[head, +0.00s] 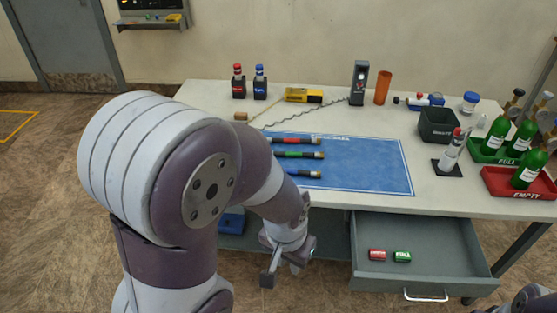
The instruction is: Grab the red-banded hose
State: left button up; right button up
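The red-banded hose (301,141) lies on the blue mat (370,170), the farthest of three dark hoses there. Its left part is hidden behind my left arm. The green-banded hose (300,155) and the blue-banded hose (303,174) lie nearer, also partly hidden. My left gripper (283,272) hangs in front of the table's front edge, below and nearer than the hoses. Its fingers look apart, with nothing seen between them. My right gripper does not show; only bits of my own body show at the bottom right.
An open drawer (450,270) with a red and a green can sticks out at the right. A black bin (438,125), a green tray (487,152) and a red tray (505,187) with green bottles stand at right. The mat's right half is clear.

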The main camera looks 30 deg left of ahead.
aim_at(312, 141)
jog(key=u, duration=0.95)
jog(key=z, duration=0.45)
jog(key=i+j+z, duration=0.2)
jog(key=z, duration=0.15)
jog(key=i+j+z, duration=0.15)
jog(key=j+z, duration=0.2)
jog(key=i+j+z, duration=0.1)
jog(key=j+z, duration=0.2)
jog(key=j, duration=0.2)
jog(key=j+z, duration=0.35)
jog(key=i+j, duration=0.1)
jog(key=j, duration=0.55)
